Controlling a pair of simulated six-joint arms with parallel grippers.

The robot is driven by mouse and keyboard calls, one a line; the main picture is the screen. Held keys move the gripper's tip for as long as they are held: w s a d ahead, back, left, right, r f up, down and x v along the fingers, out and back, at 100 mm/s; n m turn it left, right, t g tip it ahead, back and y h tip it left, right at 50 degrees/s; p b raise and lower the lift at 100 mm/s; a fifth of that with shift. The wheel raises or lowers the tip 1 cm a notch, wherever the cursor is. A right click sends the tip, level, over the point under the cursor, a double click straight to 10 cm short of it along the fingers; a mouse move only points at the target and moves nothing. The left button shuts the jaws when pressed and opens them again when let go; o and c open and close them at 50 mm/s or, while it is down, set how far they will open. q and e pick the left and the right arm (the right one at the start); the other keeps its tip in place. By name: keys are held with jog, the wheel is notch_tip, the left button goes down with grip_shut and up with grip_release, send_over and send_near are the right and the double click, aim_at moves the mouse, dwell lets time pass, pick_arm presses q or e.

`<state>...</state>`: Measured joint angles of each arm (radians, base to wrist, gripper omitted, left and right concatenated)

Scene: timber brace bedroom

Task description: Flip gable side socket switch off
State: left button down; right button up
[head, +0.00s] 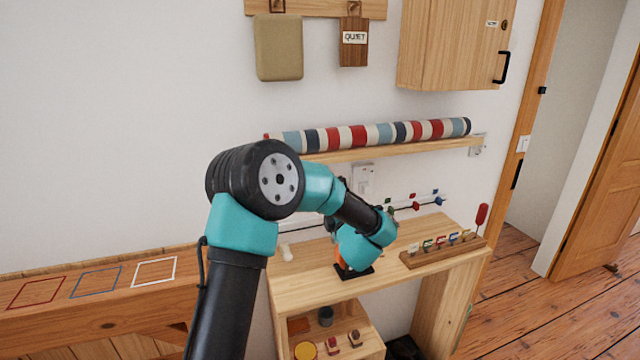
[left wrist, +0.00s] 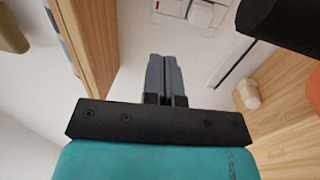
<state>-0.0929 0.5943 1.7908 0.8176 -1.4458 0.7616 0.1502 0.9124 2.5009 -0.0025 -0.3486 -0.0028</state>
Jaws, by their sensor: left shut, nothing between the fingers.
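A white wall socket plate (head: 363,180) is on the wall just under the shelf with the striped roll, partly behind my left arm in the head view. It also shows in the left wrist view (left wrist: 202,14), cut off by the top edge, with raised white switch parts. Which way the switch is set is too small to tell. My left gripper (left wrist: 163,62) is shut and empty, pointing toward the wall below the plate in that picture, apart from the plate. In the head view its fingers are mostly hidden behind my arm. My right gripper is not in view.
A wooden shelf (head: 400,149) carries a striped roll (head: 375,134) above the socket. Below is a wooden desk (head: 310,290) with a rack of small coloured pieces (head: 440,250) and a small white object (head: 287,254). A cabinet (head: 450,45) hangs upper right.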

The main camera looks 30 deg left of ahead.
pick_arm(q)
jog(key=shift+a, duration=0.1)
jog(key=x, duration=1.4)
jog(key=shift+w, duration=0.1)
jog(key=shift+a, duration=0.15)
jog(key=shift+r, duration=0.1)
jog(key=shift+w+d, duration=0.15)
jog(key=shift+d, duration=0.1)
jog(key=r+v, duration=0.3)
jog(key=v, duration=1)
jog(key=shift+s+d, duration=0.3)
jog(key=shift+s, duration=0.15)
